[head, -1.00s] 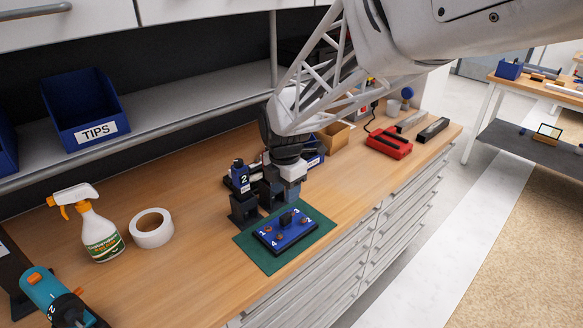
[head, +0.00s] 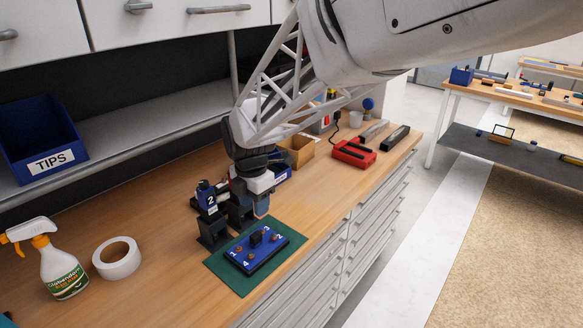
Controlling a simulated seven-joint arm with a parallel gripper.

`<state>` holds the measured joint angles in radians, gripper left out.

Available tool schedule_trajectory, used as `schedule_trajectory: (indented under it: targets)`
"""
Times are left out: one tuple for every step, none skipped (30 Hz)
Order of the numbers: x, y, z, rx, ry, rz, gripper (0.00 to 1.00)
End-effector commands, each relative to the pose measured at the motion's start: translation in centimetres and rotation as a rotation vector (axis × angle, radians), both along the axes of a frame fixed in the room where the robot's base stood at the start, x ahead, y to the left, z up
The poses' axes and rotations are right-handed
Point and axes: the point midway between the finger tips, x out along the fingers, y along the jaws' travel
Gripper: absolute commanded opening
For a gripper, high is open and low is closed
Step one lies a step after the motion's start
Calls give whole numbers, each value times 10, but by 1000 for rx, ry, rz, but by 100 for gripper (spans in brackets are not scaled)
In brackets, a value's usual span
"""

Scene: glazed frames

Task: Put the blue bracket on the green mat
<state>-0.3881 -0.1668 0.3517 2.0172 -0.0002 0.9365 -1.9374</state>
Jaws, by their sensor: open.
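A blue plate (head: 250,257), marked with the numbers 1 to 4, lies flat on the green mat (head: 228,280). It carries a black upright block (head: 256,237) and several bronze-coloured studs. It appears to be the blue bracket. My gripper (head: 251,211) is open, just behind and above the plate, with a visible gap to the black block. Nothing shows between its fingers, though its dark parts overlap the dark items behind. The mat's edges show around the plate.
A black stand with a blue piece marked 2 (head: 207,197) is close left of my gripper. A tape roll (head: 117,259) and spray bottle (head: 60,262) stand further left. A red case (head: 354,153) and cardboard box (head: 300,150) are behind right. Bench right of the mat is clear.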

Motion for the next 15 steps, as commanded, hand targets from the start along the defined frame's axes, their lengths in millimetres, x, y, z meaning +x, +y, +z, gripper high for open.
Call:
schedule_trajectory:
  targets:
    - [-2,-4,3,1,-3,-22,45]
    - [-4,-7,4,2,-5,-42,45]
    - [-6,-12,6,3,-8,-74,45]
    - [-8,-16,8,4,-10,-102,45]
    - [-11,-20,11,6,-14,-134,45]
    - [-15,-27,15,8,-18,-182,45]
    - [-18,-32,18,11,-22,-222,45]
    - [-22,-38,21,13,-26,-267,45]
    - [-27,-46,25,17,-31,-331,45]
    - [-32,-53,28,20,-36,-380,45]
    - [-37,-60,31,23,-40,-434,45]
    - [-44,-69,36,28,-46,-506,45]
    - [-49,-75,39,32,-51,-562,45]
    - [-54,-82,42,35,-54,-618,45]
    - [-62,-91,45,42,-61,-693,45]
